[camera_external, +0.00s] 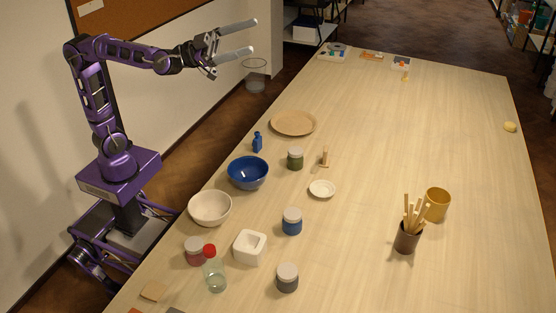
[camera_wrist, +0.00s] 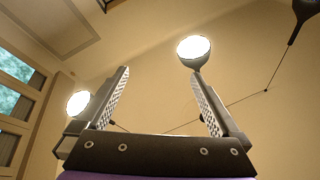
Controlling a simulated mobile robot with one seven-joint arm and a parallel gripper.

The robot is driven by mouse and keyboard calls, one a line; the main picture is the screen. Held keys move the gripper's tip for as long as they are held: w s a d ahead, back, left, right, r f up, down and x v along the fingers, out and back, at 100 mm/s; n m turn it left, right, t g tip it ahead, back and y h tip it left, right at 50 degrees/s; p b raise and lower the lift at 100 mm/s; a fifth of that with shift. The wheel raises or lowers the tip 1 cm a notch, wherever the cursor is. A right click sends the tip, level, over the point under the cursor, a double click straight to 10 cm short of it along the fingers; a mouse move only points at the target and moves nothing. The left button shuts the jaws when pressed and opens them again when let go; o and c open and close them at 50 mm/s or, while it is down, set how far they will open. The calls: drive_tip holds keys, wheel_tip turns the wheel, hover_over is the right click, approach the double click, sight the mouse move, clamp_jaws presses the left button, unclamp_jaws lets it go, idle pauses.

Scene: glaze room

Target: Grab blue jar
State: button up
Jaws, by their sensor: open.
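The blue jar (camera_external: 292,222) stands upright near the middle front of the table, with blue contents and a pale greyish lid. My gripper (camera_external: 253,36) is raised high at the left side of the table, far from the jar, with its fingers apart and nothing between them. In the wrist view my gripper's two fingers (camera_wrist: 162,92) are spread and empty, pointing up toward the ceiling and lamps. The jar does not show in the wrist view.
The table (camera_external: 440,120) is clear at centre right.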

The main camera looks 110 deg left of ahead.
drive_tip(key=w+d+f+m+g+h+b, duration=0.1)
drive_tip(key=d+f+m+h, duration=0.1)
drive_tip(key=f+m, duration=0.15)
drive_tip(key=w+d+f+m+g+h, duration=0.1)
drive_tip(key=d+f+m+h, duration=0.15)
drive_tip(key=f, duration=0.25)
drive_tip(key=m+g+y+b, duration=0.5)
drive_tip(key=m+g+y, duration=0.2)
drive_tip(key=m, duration=1.5)
approach(293, 214)
drive_tip(key=shift+h, duration=0.25)
drive_tip(key=x, duration=0.7)
drive_tip(key=shift+w+a+b, duration=0.3)
drive_tip(key=shift+b, duration=0.05)
drive_tip(key=shift+x, duration=2.65)
drive_tip(key=shift+s+a+f, duration=0.15)
clamp_jaws()
